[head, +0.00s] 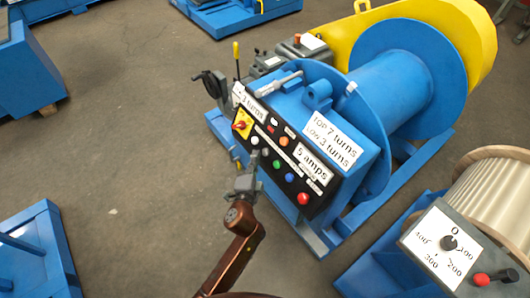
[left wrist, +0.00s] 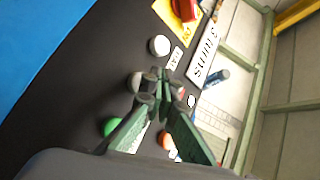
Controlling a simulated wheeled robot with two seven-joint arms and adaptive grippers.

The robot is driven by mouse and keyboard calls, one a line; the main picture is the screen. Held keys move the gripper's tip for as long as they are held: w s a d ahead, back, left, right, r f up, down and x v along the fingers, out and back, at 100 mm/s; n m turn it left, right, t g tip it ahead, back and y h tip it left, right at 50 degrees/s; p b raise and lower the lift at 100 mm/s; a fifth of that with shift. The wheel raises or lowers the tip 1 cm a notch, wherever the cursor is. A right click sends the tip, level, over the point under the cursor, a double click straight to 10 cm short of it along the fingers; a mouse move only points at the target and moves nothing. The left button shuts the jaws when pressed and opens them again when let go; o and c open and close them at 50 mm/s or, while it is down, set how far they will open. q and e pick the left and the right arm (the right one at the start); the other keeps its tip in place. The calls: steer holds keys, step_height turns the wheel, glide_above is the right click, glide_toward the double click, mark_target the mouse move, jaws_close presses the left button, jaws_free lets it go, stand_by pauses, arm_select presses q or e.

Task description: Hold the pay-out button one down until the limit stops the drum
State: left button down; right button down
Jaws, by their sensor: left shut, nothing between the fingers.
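The black control panel (head: 262,160) is on the front of the blue winch. It carries a red-and-yellow switch (head: 242,123), a white button (head: 255,140), a greyish button (left wrist: 134,82), a green button (head: 276,164), a blue button (head: 288,177), a red button (head: 304,198) and an orange button (head: 283,141). Button labels are too small to read, so I cannot tell which is pay-out one. My left gripper (head: 253,163) is shut and empty, with fingertips (left wrist: 160,82) over the panel by the greyish button; contact is unclear. The blue drum (head: 400,75) stands behind. My right gripper is out of view.
Signs on the winch read "TOP 7 turns", "LOW 3 turns" (head: 333,140) and "5 amps" (head: 312,165). A handwheel (head: 210,85) and a yellow-topped lever (head: 236,55) are to the left. A dial box (head: 445,245) stands at lower right. The floor (head: 130,130) on the left is clear.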

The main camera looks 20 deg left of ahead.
mark_target(266, 152)
arm_select(q)
steer(key=shift+w+d+f, duration=0.15)
steer(key=shift+w+d, duration=0.05)
steer(key=shift+w, duration=0.05)
steer(key=shift+w, duration=0.1)
stand_by(1.3)
steer(key=shift+w+d+f, duration=0.15)
steer(key=shift+w+d, duration=0.05)
steer(key=shift+d, duration=0.05)
stand_by(0.4)
steer(key=shift+w+d+f+b, duration=0.25)
steer(key=shift+w+d+b, duration=0.05)
steer(key=shift+w+b, duration=0.1)
stand_by(5.3)
